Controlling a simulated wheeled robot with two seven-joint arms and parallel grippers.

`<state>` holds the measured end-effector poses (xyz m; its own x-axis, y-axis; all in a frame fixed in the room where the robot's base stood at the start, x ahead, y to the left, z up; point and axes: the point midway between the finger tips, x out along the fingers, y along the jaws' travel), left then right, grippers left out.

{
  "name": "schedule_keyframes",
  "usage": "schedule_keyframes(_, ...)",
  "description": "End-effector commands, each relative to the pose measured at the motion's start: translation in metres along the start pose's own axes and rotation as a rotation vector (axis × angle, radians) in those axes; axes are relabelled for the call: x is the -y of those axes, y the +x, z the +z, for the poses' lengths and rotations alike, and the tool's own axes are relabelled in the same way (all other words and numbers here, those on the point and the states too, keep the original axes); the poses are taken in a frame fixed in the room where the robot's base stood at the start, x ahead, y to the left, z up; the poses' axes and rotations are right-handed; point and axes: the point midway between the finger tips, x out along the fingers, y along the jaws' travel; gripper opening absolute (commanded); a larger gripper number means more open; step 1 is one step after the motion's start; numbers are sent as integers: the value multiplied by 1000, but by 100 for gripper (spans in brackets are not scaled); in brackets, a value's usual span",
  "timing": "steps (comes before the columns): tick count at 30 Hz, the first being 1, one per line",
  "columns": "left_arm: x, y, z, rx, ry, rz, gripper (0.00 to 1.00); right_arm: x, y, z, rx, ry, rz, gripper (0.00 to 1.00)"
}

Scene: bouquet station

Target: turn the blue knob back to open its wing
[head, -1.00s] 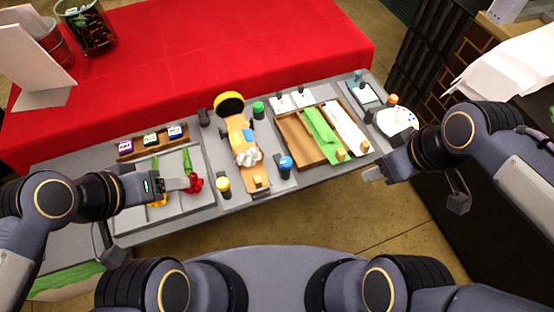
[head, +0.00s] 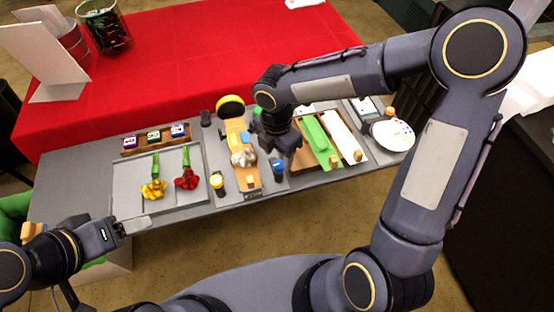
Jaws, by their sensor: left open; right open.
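The blue knob (head: 278,166) stands upright on a dark base at the front of the grey station, right of the wooden cradle (head: 250,184). My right gripper (head: 286,168) reaches down from above, its fingers open, right over or beside the blue knob. I cannot tell whether it touches the knob. Whitish flowers (head: 244,157) lie in the cradle. Which wing belongs to the blue knob cannot be told. My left gripper (head: 146,222) is open and empty at the station's front left edge.
Yellow flowers (head: 153,189) and red flowers (head: 187,179) lie on the grey tray at left. A wooden tray with green (head: 318,143) and white (head: 344,137) strips is just right of my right gripper. A white plate (head: 393,135) sits far right. A red-covered table (head: 190,60) is behind.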

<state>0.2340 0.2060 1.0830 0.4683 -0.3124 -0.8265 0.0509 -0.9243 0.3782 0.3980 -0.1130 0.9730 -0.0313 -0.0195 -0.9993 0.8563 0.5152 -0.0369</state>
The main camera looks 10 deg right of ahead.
Motion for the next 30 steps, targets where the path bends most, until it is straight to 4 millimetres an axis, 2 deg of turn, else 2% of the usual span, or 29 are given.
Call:
schedule_keyframes(3, 0, 0, 0, 0, 0, 0, 64, 1, 18, 0, -1, 0, -3, 50)
schedule_keyframes(7, 0, -1, 0, 0, 0, 0, 64, 1, 30, 0, -1, 1, -1, 50)
schedule_keyframes(17, 0, -1, 0, 0, 0, 0, 64, 1, 34, 0, 0, 3, 0, 50)
schedule_keyframes(27, 0, -1, 0, 0, 0, 0, 64, 0, 34, 0, 0, 3, 0, 6)
schedule_keyframes(30, 0, 0, 0, 0, 0, 0, 64, 0, 33, 0, 0, 4, 0, 6)
